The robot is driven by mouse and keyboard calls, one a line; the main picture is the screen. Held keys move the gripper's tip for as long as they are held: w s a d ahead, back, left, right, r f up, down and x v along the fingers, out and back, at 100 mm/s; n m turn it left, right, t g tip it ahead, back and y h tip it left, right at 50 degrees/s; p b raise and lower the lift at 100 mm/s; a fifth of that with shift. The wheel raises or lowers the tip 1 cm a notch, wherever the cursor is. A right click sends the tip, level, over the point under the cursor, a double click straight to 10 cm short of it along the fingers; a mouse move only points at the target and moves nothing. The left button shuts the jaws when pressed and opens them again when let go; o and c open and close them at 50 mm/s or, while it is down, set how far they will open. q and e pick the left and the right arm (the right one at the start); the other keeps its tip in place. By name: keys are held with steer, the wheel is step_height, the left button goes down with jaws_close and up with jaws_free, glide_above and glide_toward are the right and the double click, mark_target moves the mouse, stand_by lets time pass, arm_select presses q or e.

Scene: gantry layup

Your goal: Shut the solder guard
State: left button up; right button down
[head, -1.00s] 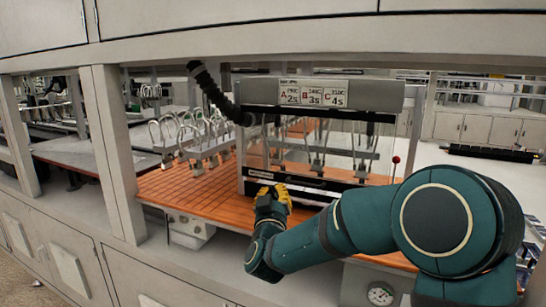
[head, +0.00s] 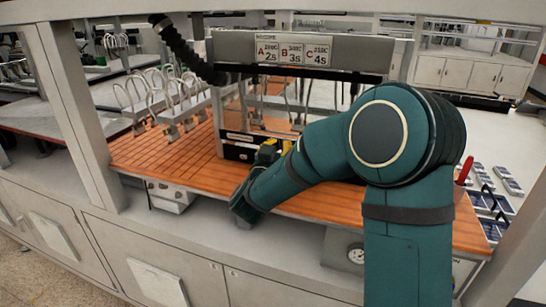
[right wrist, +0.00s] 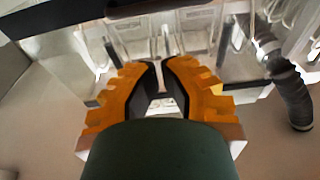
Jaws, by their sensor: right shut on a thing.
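In the right wrist view the yellow fingers of my right gripper (right wrist: 165,98) close around a thin part, mostly hidden between the dark pads. My right arm hides the guard's right part. My left gripper is out of view.
The grey header (head: 300,52) spans above the guard. A black corrugated hose (head: 185,48) hangs at its left. Racks with curved hooks (head: 165,95) stand left on the orange deck (head: 160,160). A red lever tip (head: 465,170) shows at right.

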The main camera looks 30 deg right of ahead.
mark_target(291, 137)
steer(key=w+d+f, duration=0.2)
steer(key=d, duration=0.1)
steer(key=shift+w+f, duration=0.1)
steer(key=shift+w, duration=0.25)
steer(key=w+d+f+b, duration=0.1)
steer(key=b, duration=0.1)
steer(key=shift+d+b, duration=0.15)
steer(key=shift+b, duration=0.15)
steer(key=shift+r, duration=0.15)
steer(key=shift+r, duration=0.1)
stand_by(0.4)
